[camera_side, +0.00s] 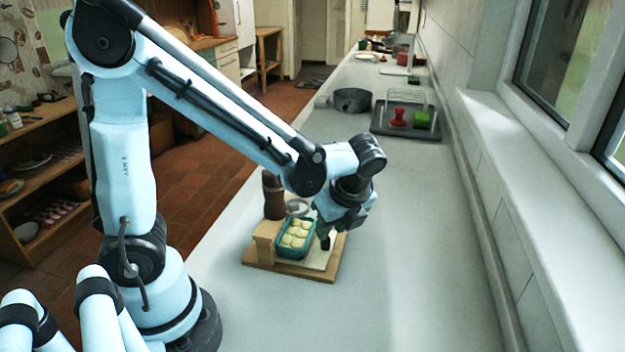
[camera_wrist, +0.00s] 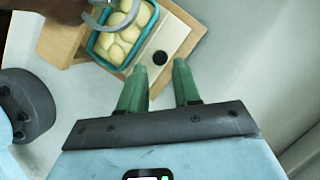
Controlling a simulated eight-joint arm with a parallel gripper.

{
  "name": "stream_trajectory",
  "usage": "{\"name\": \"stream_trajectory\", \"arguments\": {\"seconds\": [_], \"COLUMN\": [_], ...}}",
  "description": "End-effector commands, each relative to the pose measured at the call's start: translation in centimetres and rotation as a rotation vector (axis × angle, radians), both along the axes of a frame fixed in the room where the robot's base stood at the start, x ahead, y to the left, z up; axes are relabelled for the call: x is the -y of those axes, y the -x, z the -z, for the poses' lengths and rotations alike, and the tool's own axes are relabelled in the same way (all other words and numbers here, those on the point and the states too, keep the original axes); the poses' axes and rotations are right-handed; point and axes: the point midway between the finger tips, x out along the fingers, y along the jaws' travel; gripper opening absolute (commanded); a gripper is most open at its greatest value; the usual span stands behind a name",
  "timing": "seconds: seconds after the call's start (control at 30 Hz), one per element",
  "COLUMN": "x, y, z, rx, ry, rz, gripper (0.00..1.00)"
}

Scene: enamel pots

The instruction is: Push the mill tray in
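A wooden mill stand with a base board (camera_side: 325,273) is on the grey counter, with a brown upright mill body (camera_side: 273,195) at its left. A teal tray (camera_side: 293,252) full of pale round pieces lies on it; it also shows in the wrist view (camera_wrist: 103,60). Beside the tray, on my gripper's side, is a cream panel with a round black knob (camera_wrist: 160,57). My gripper (camera_wrist: 159,66) has two green fingers, apart with nothing between them, and their tips are near the panel and knob. I cannot tell whether they touch.
A grey ring-shaped pot (camera_side: 352,100) and a dark tray (camera_side: 378,128) with red and green items and a wire rack stand farther back. The counter right of the stand is clear up to the wall and window sill (camera_side: 520,170).

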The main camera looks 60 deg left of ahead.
Motion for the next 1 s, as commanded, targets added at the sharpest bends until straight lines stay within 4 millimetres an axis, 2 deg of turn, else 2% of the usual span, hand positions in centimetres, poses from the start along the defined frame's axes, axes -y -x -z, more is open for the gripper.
{"name": "stream_trajectory", "arguments": {"seconds": [0.1, 0.3, 0.73, 0.93, 1.0], "x": [-0.7, -1.3, -1.6, -1.6, -1.5], "y": [0.0, -0.1, 0.0, 0.0, 0.0], "z": [1.5, 3.1, 3.7, 3.7, 3.7], "rx": [0.001, 0.0, 0.0, 0.0, 0.0], "ry": [0.0, 0.0, 0.0, 0.001, 0.001], "rz": [-0.002, -0.001, -0.001, -0.001, -0.001], "gripper": [0.32, 0.32, 0.32, 0.03, 0.0]}}
